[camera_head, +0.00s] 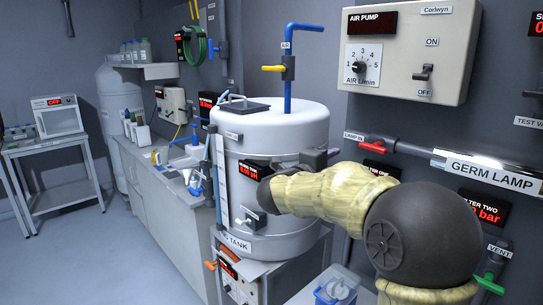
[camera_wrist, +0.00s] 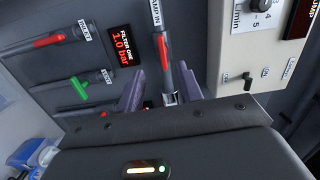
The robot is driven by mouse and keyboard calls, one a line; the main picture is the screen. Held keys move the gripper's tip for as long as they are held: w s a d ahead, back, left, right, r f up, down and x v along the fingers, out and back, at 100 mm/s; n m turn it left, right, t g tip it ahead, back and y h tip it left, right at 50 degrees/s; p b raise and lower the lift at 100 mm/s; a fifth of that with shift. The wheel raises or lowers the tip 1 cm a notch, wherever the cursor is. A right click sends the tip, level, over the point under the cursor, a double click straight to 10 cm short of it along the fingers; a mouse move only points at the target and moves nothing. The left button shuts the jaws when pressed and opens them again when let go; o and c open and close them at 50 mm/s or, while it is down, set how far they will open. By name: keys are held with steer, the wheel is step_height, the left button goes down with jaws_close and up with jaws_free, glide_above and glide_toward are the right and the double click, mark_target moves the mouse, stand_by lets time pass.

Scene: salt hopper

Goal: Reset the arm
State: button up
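My arm reaches in from the right in the head view, with my gripper (camera_head: 322,157) in front of the large white tank (camera_head: 285,120). In the wrist view the two purple-grey fingers of my gripper (camera_wrist: 160,84) stand apart. A pipe with a red handle (camera_wrist: 163,50) shows between them, farther off; I see no object held. The arm and gripper hide part of the tank's right side.
The air pump box (camera_head: 408,50) is on the wall at upper right. The germ lamp (camera_head: 490,172) and a red-handled valve (camera_head: 371,146) are near my arm. Open floor (camera_head: 85,255) lies at left.

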steer(key=s+a+f+n+y+p, duration=0.1)
steer(key=s+a+f+n+y, duration=0.25)
steer(key=f+n+y, duration=0.55)
steer(key=s+a+f+n+y, duration=0.2)
steer(key=a+f+n+y, duration=0.3)
steer(key=n, duration=0.5)
steer(key=s+d+f+n+g, duration=0.1)
steer(key=s+f+n+g, duration=0.3)
steer(key=s+f, duration=0.3)
steer(key=s+d+f+n+g, duration=0.2)
steer(key=s+f+n+g, duration=0.2)
steer(key=s+f, duration=0.4)
steer(key=s+g, duration=0.1)
steer(key=s, duration=0.6)
steer(key=shift+s+d+g+h, duration=0.15)
steer(key=shift+s+g+h, duration=0.15)
steer(key=shift+g, duration=0.1)
steer(key=shift+w+d+f, duration=0.1)
steer(key=shift+w, duration=0.05)
